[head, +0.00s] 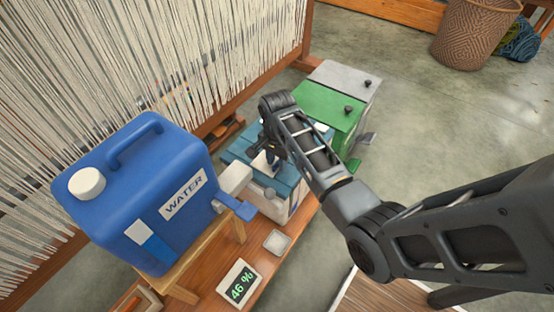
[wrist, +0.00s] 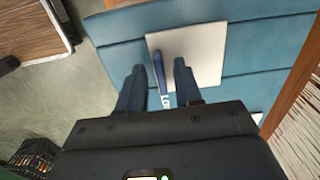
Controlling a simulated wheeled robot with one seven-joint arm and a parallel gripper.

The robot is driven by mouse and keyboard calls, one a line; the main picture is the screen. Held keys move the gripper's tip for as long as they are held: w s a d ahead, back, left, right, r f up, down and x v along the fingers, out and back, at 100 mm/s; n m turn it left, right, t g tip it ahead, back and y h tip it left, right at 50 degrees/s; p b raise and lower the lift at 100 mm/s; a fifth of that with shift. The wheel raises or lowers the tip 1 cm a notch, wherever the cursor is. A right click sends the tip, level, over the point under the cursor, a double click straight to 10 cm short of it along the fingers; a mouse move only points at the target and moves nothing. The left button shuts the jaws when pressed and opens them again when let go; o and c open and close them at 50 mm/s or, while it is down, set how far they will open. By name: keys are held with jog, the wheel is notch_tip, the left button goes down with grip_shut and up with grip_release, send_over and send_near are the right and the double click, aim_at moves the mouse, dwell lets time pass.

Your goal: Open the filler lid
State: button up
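The filler lid looks to be the pale square plate (wrist: 205,52) on the teal top (wrist: 255,50) of a white box. A thin blue upright handle (wrist: 159,72) stands on the plate. In the wrist view my gripper (wrist: 160,66) has its two fingers apart, one on each side of the handle, with gaps visible. In the head view my gripper (head: 268,150) points down over the teal-topped box (head: 290,180), and covers much of the plate. The lid appears flat and shut. White lettering beside the handle is partly hidden by my gripper.
A blue water container (head: 140,200) stands on a wooden stand left of the box, its spout toward it. Green (head: 325,108) and grey (head: 345,78) boxes stand behind. A display reading 46 % (head: 239,284) lies in front. Loom threads (head: 150,60) hang along the left.

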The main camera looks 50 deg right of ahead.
grip_shut()
dwell(1.2)
